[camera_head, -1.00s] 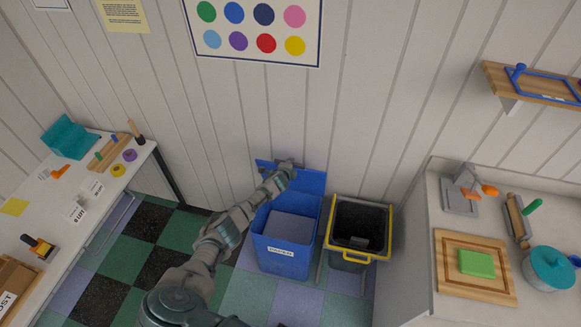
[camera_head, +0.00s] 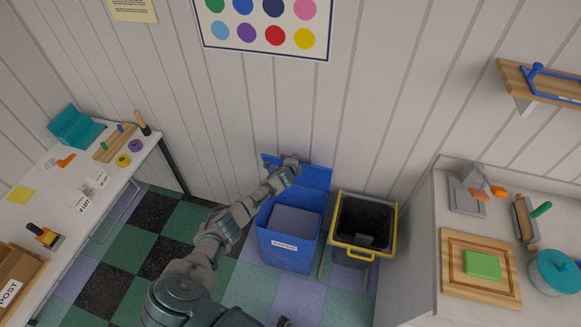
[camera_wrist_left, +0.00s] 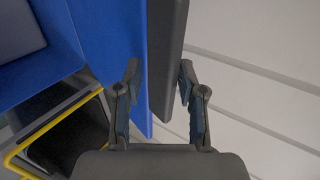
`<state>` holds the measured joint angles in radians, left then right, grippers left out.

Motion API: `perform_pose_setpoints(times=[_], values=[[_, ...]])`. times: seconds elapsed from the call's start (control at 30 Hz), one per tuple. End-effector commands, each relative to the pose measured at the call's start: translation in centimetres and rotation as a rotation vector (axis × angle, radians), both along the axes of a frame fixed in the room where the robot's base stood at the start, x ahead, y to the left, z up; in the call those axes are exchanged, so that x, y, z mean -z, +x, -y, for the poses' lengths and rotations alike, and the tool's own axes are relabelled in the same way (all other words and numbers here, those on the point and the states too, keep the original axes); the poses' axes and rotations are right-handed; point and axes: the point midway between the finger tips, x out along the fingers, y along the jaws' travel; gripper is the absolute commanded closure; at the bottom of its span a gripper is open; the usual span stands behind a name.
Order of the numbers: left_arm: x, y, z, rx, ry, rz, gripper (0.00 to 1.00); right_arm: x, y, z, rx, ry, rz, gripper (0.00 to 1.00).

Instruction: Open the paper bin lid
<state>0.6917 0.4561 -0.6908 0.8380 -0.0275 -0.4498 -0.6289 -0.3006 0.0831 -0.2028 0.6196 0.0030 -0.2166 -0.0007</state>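The blue paper bin (camera_head: 285,247), with a white label on its front, stands on the floor against the wall. Its blue lid (camera_head: 318,177) is raised and stands up at the back of the bin, so the bin's top is uncovered and greyish contents show inside. My left gripper (camera_head: 290,161) is at the lid's upper left part. In the left wrist view, the gripper's two fingers (camera_wrist_left: 159,80) are apart, on either side of the lid's blue panel and a dark grey slab. Firm contact on both sides cannot be told. Only a small dark tip, possibly my right gripper, shows at the bottom edge.
A black bin with a yellow rim (camera_head: 364,225) stands just right of the paper bin. A white table (camera_head: 120,185) with small items is on the left. A counter (camera_head: 440,215) with a cutting board (camera_head: 455,283) is on the right. Checkered floor lies in front.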

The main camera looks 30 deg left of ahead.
Motion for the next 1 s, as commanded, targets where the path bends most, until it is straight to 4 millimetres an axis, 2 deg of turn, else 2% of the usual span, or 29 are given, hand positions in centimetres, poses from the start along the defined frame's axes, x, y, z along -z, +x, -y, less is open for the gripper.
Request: perform_pose_setpoints(times=[0.6,0.8,1.0], values=[[-4.6,-7.8,1.4,-0.001,0.002,-0.007,0.60,0.0,0.0,-0.2,0.001,0.001,-0.001,0.60],[-5.3,-9.0,1.7,-0.003,0.001,-0.007,0.60,0.0,0.0,-0.1,0.001,0.002,-0.001,0.60],[-5.4,-9.2,1.7,-0.003,0.000,-0.008,0.60,0.0,0.0,-0.1,0.001,0.001,-0.001,0.60]])
